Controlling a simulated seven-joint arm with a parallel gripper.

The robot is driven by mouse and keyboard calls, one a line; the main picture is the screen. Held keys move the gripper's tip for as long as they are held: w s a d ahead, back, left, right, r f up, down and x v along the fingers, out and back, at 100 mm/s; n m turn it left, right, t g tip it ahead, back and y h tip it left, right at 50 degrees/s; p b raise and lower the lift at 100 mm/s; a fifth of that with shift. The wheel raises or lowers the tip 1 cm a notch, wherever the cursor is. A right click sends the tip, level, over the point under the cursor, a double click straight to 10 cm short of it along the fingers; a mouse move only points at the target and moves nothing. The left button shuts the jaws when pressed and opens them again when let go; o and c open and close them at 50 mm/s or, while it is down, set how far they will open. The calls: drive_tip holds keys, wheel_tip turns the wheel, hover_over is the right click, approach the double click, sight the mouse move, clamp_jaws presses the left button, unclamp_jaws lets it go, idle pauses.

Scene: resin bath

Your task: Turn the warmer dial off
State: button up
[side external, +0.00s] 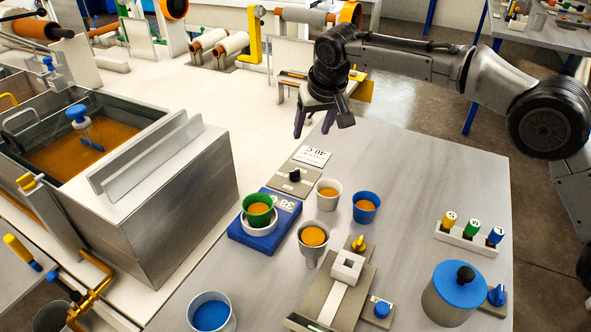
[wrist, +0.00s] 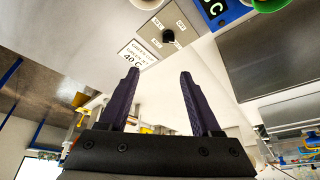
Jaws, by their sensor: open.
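The warmer dial (side external: 295,175) is a small black knob on a light grey plate (side external: 284,182) behind the blue warmer (side external: 239,236). In the wrist view the dial (wrist: 168,37) shows near the top, with a pale pointer mark and small labels around it that I cannot read surely.
A "40 C" card (side external: 312,156) lies beside the dial plate. A white cup (side external: 328,204), a blue cup (side external: 366,217) and a grey cup (side external: 313,255) stand in front. A resin bath (side external: 170,210) is at left.

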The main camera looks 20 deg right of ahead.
sight(295, 172)
drive_tip(key=x, duration=0.5)
drive_tip(key=s+a+x, duration=0.1)
drive_tip(key=x, duration=0.5)
drive_tip(key=a+x, duration=0.1)
drive_tip(key=x, duration=0.4)
drive_tip(key=shift+f, duration=0.6)
clamp_jaws()
